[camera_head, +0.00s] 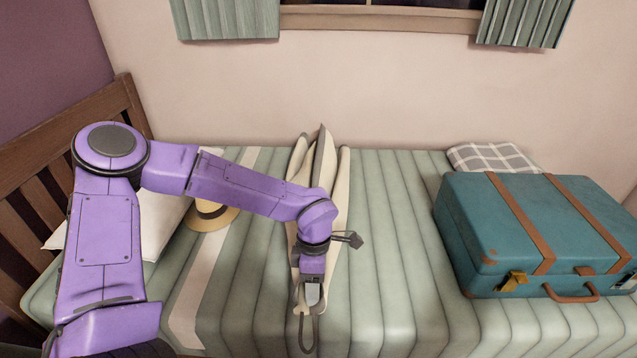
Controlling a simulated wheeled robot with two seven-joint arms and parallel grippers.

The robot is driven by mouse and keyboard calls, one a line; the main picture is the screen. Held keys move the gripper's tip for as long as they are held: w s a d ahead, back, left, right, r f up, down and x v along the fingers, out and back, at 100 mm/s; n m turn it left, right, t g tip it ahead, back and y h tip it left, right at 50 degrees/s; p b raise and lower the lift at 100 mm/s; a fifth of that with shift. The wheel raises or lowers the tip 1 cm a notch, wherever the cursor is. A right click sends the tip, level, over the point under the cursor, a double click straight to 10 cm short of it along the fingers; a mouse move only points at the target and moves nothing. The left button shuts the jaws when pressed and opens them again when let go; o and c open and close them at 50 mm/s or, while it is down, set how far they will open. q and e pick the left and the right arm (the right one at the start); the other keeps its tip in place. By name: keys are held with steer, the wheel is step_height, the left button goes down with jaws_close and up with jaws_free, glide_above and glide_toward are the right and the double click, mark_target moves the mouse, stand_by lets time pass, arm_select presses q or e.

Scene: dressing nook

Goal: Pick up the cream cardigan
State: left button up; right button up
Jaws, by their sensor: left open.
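The cream cardigan (342,185) lies long and narrow on the green striped bed, running from near the wall toward the front. It has a dark grey edge near its far end. My left arm crosses over it and hides its middle. My left gripper (308,332) points down at the cardigan's near end, with its jaws open. A looped grey finger shows there. I cannot tell whether the fingers touch the cloth. My right gripper is out of view.
The quilted bed (390,230) has bare room right of the cardigan. A teal suitcase (530,225) with brown straps stands at the right, before a checked cushion (492,157). A straw hat (222,220) and white pillow (165,222) lie left, by a wooden headboard (125,100).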

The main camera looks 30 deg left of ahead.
arm_select(q)
steer(key=shift+f, duration=0.3)
jaws_close()
steer(key=shift+r, duration=0.15)
